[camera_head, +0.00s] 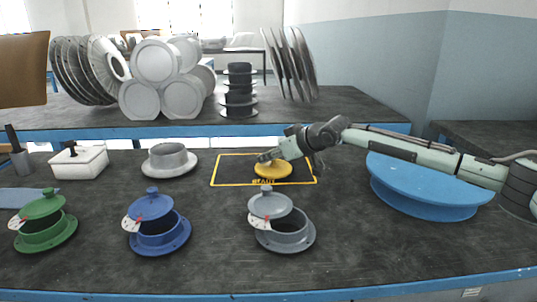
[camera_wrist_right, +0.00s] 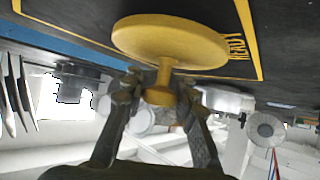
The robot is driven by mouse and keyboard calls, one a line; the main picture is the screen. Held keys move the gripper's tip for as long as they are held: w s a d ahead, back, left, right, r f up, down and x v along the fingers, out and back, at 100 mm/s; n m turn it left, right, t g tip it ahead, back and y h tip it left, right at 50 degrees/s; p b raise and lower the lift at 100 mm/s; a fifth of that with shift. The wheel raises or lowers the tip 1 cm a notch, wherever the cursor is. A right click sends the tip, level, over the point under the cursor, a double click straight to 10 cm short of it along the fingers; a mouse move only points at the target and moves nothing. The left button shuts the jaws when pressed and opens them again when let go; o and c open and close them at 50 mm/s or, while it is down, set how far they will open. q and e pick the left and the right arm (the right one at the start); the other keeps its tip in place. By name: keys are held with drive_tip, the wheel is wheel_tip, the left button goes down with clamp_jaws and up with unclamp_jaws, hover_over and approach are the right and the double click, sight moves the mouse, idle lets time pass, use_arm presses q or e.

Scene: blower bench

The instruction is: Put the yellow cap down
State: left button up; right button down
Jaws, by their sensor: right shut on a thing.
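The yellow cap (camera_head: 273,171) is a flat round disc with a stem and knob. It is over the yellow-outlined rectangle (camera_head: 214,170) marked READY on the dark bench. My right gripper (camera_head: 271,156) is above it, reaching in from the right. In the right wrist view the yellow cap (camera_wrist_right: 180,38) shows with its knob between the fingers of my right gripper (camera_wrist_right: 158,90), which is shut on it. The disc is at or very near the bench surface; I cannot tell whether it touches. My left gripper is in neither view.
Green (camera_head: 46,222), blue (camera_head: 157,224) and grey (camera_head: 279,222) flanged housings with caps stand along the front. A grey flanged ring (camera_head: 168,160) and a white box (camera_head: 79,162) are at left. A large blue disc (camera_head: 425,188) lies under my right arm.

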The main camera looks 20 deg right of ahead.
drive_tip(key=c, duration=1.2)
unclamp_jaws()
drive_tip(key=shift+r, duration=0.2)
drive_tip(key=shift+s+d+r, duration=0.2)
drive_tip(key=shift+r, duration=0.05)
drive_tip(key=v, duration=1.1)
drive_tip(key=shift+s, duration=0.25)
